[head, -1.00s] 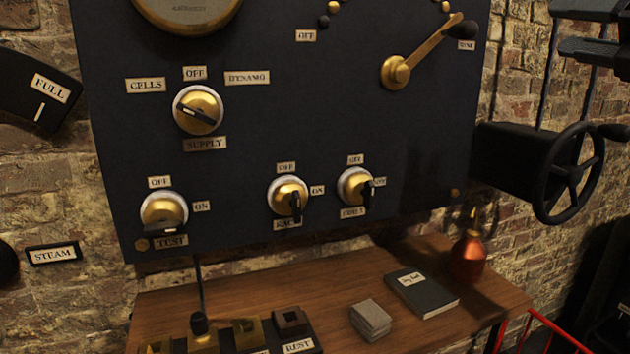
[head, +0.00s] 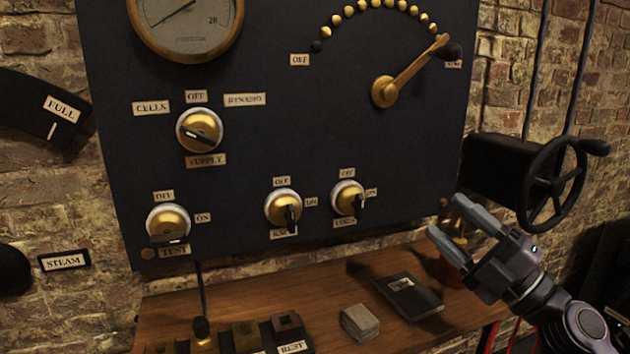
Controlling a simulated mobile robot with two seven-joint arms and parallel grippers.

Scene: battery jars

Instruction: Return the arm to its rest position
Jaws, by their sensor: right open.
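My right gripper (head: 447,222) comes in from the lower right of the head view. Its two grey fingers are apart and empty, pointing up and left. It shows in front of the right end of the wooden shelf (head: 290,300) and partly hides the copper-coloured flask (head: 455,268). No contact with the black panel (head: 320,130) shows. My left gripper is not in the head view.
The panel carries a brass lever (head: 410,70), a supply knob (head: 199,130) and lower knobs. A black handwheel (head: 553,182) is right of my gripper. On the shelf lie a dark book (head: 410,297) and a grey stack (head: 360,323). The wall beyond is brick.

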